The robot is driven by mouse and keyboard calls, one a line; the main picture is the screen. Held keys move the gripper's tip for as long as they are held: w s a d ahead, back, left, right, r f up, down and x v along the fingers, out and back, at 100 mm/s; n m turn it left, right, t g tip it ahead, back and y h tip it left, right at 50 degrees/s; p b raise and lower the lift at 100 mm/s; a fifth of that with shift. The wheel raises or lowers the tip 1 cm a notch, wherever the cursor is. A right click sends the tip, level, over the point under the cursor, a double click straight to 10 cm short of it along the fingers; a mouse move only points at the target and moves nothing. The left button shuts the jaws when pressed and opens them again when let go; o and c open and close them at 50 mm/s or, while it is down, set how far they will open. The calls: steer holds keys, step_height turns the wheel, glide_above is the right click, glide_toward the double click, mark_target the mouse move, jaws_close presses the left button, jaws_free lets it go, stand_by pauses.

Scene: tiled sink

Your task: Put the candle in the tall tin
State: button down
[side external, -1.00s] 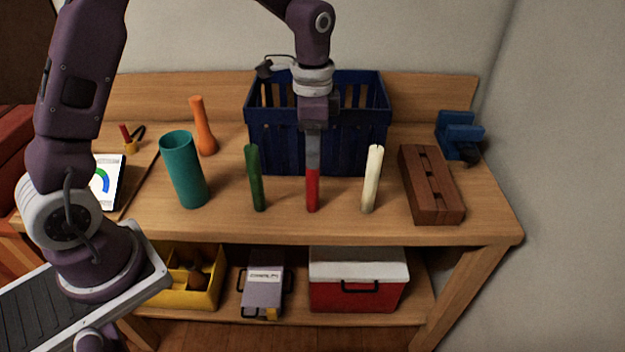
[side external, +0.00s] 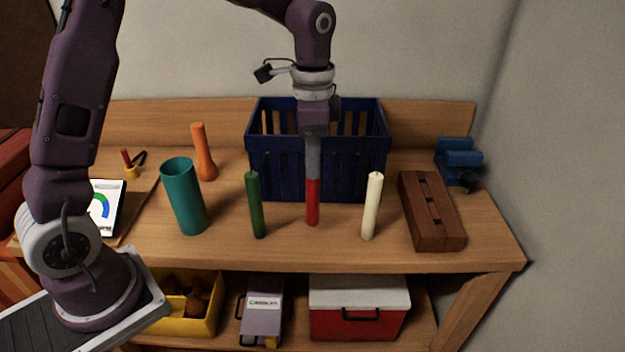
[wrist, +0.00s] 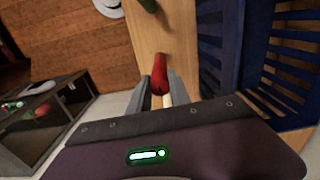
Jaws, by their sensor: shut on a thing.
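My gripper (side external: 313,168) is shut on a red candle (side external: 312,202), which hangs upright just above the bench in front of the blue crate. In the wrist view, the red candle (wrist: 159,72) shows between the two fingers. A green candle (side external: 255,206) stands upright to its left, and a cream candle (side external: 371,208) stands upright to its right. The tall tin, a teal open-topped cylinder (side external: 185,202), stands upright further left, beyond the green candle. Its inside is mostly hidden.
A blue slatted crate (side external: 275,165) is close behind my gripper. An orange bottle-like thing (side external: 204,155) stands behind the tin. A brown block (side external: 430,212) and a blue vise-like thing (side external: 459,160) are at the right. The bench front (side external: 290,252) is clear.

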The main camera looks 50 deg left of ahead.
step_height(320, 180, up, 6)
steer(key=shift+r, duration=0.1)
step_height(320, 180, up, 13)
steer(key=n, duration=1.3)
glide_above(176, 165)
steer(key=s+d, duration=0.1)
steer(key=d, duration=0.2)
step_height(176, 165, down, 23)
steer(key=shift+r, duration=0.2)
steer(key=shift+f, duration=0.1)
steer(key=c, duration=1.5)
jaws_free()
